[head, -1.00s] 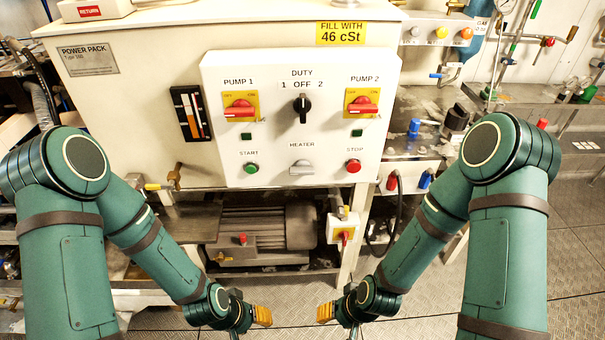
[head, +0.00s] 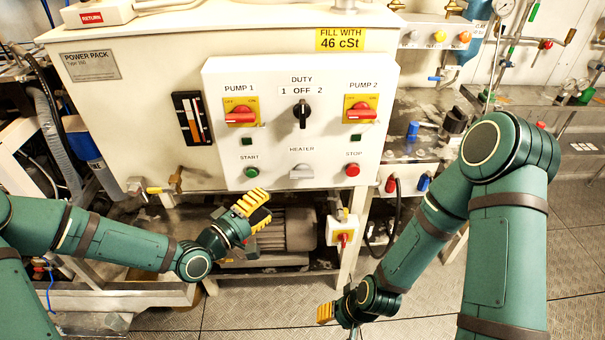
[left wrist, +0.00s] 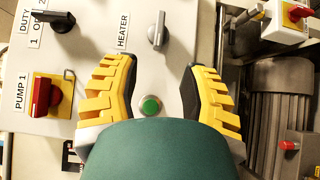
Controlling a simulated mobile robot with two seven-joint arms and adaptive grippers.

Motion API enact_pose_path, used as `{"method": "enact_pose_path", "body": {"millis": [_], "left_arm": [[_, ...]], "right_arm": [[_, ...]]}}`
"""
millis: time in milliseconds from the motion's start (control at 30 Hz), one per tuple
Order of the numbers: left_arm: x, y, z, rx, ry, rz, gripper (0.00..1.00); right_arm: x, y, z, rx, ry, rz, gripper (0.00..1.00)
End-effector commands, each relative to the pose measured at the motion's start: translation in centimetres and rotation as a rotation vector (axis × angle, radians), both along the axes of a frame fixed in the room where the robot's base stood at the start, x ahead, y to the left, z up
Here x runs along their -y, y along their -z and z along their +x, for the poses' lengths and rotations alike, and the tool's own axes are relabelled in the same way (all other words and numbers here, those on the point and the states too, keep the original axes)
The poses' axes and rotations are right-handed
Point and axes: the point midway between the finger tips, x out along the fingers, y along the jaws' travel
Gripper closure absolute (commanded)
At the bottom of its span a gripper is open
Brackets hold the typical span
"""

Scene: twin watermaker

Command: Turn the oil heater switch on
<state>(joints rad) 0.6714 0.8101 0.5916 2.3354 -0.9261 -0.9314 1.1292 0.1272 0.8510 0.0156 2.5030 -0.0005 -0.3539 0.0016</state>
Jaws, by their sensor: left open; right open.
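The heater switch (head: 302,171) is a grey knob under the HEATER label, low on the white control panel (head: 270,100). It also shows in the left wrist view (left wrist: 158,32), beyond my fingertips. My left gripper (head: 254,201) has yellow fingers and is just below the panel's lower left part, left of and below the heater switch. In the left wrist view its fingers (left wrist: 160,75) are open, with the green START button (left wrist: 150,105) showing between them and nothing held. My right gripper (head: 325,313) is low, well below the panel, apart from the switch; it is open.
The panel also carries the red PUMP 1 switch (head: 240,116), the red PUMP 2 switch (head: 361,110), the black DUTY knob (head: 302,114) and the red STOP button (head: 352,170). A motor (head: 290,230) lies underneath. A small red-handled switch box (head: 342,229) hangs at the right leg.

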Motion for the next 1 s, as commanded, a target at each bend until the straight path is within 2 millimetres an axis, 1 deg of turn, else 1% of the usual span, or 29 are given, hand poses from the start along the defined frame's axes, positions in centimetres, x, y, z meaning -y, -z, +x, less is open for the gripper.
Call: {"method": "enact_pose_path", "body": {"millis": [167,500,700,833,1000], "left_arm": [[1.3,-0.1,1.1,0.004,0.006,-0.010,0.56],[5.9,0.0,5.7,0.003,0.006,-0.007,0.56],[8.3,0.0,8.0,0.001,0.005,-0.006,0.56],[9.2,0.0,9.1,0.001,0.003,-0.006,0.56],[9.7,0.0,9.6,0.000,0.003,-0.006,0.56]], "right_arm": [[0.0,0.3,0.0,0.001,0.000,0.000,0.53],[0.0,1.2,0.2,0.005,0.001,-0.001,0.53],[0.0,1.6,0.3,0.007,0.002,-0.001,0.53],[0.0,1.7,0.3,0.008,0.002,-0.002,0.53],[0.1,1.8,0.4,0.009,0.002,-0.002,0.53]]}}
